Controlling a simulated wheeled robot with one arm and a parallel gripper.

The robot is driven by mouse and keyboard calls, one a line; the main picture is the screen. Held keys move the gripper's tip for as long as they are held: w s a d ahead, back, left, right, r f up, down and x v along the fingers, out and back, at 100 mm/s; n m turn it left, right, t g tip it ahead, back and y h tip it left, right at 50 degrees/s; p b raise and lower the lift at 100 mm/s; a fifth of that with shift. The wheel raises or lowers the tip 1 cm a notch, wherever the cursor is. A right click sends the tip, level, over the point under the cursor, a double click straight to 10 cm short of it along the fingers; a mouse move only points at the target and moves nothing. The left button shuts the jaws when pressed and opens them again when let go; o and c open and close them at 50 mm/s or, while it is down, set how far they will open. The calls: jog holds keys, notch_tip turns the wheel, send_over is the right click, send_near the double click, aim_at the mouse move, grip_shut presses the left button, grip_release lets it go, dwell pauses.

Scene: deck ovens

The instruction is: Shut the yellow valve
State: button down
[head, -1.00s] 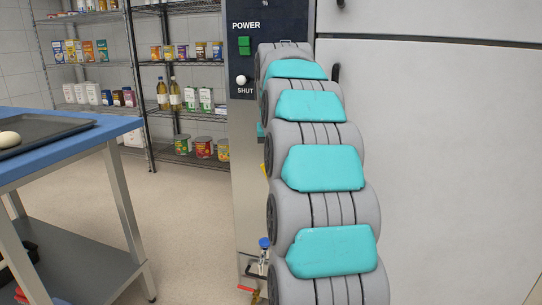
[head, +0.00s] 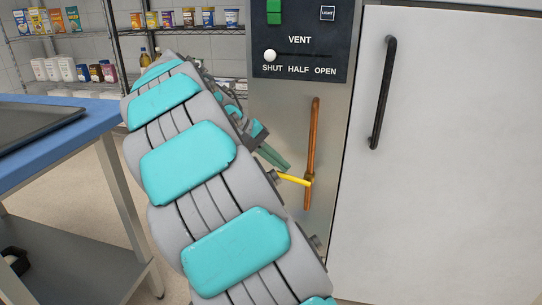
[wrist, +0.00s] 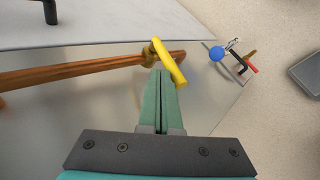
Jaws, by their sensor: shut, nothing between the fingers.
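The yellow valve's lever (head: 293,179) sticks out to the left from the vertical copper pipe (head: 314,140) on the oven's steel side panel. It lies across the pipe, not along it. In the wrist view the lever (wrist: 169,62) crosses the pipe (wrist: 90,70) at a slant. My gripper (head: 286,166) is beside the lever, just above it in the head view. Its green fingers (wrist: 160,72) are together and empty, with the tips close to the lever's side. I cannot tell whether they touch it.
A blue knob (wrist: 216,53) and a red-tipped handle (wrist: 251,65) sit beyond the lever. The oven door (head: 440,160) with its black handle (head: 383,92) is right of the pipe. A blue-topped table (head: 95,118) stands at left. A control panel (head: 300,40) is above.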

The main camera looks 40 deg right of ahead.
jog(key=shift+s+d, duration=0.1)
jog(key=shift+s, duration=0.1)
jog(key=shift+s+d+f, duration=0.3)
jog(key=shift+s+d, duration=0.1)
jog(key=shift+s, duration=0.15)
jog(key=shift+r, duration=0.1)
